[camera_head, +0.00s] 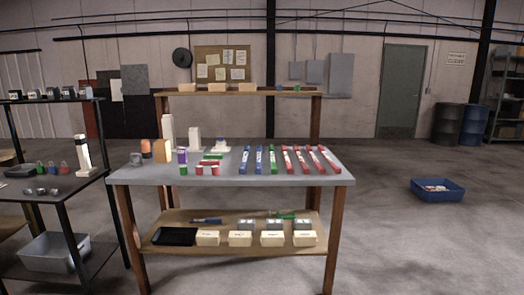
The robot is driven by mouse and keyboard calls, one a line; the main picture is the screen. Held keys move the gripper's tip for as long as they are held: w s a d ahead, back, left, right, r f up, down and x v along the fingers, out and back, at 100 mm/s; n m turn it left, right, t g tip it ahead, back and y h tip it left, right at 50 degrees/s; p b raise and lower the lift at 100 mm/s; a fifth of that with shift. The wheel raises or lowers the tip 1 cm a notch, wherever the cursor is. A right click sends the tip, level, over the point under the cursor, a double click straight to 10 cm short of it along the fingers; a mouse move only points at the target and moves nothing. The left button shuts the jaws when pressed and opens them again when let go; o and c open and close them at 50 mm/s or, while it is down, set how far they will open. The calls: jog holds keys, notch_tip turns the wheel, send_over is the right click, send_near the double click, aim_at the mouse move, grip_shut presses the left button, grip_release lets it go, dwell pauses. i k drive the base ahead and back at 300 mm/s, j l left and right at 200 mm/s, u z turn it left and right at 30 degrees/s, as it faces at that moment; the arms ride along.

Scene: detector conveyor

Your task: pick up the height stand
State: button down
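A tall white block (168,132) and a shorter white block (194,138) stand at the back left of the workbench's grey top (320,180). My gripper is not in view.
The black rack (62,185) holds small padlocks (52,167) and a grey bin (55,257). Red and blue bars (286,160) lie on the workbench. A blue crate (437,197) sits on the floor at right. Floor in front and to the right is largely clear.

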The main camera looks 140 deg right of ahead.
aim_at(221, 146)
jog(key=z, duration=4.55)
jog(key=i+j, duration=0.1)
jog(key=i, duration=0.45)
jog(key=i+j+z, duration=0.1)
jog(key=i, duration=0.45)
jog(key=i+j, duration=0.15)
jog(key=i, duration=0.35)
jog(key=i+j, duration=0.15)
jog(key=i, duration=0.4)
jog(key=z, duration=0.05)
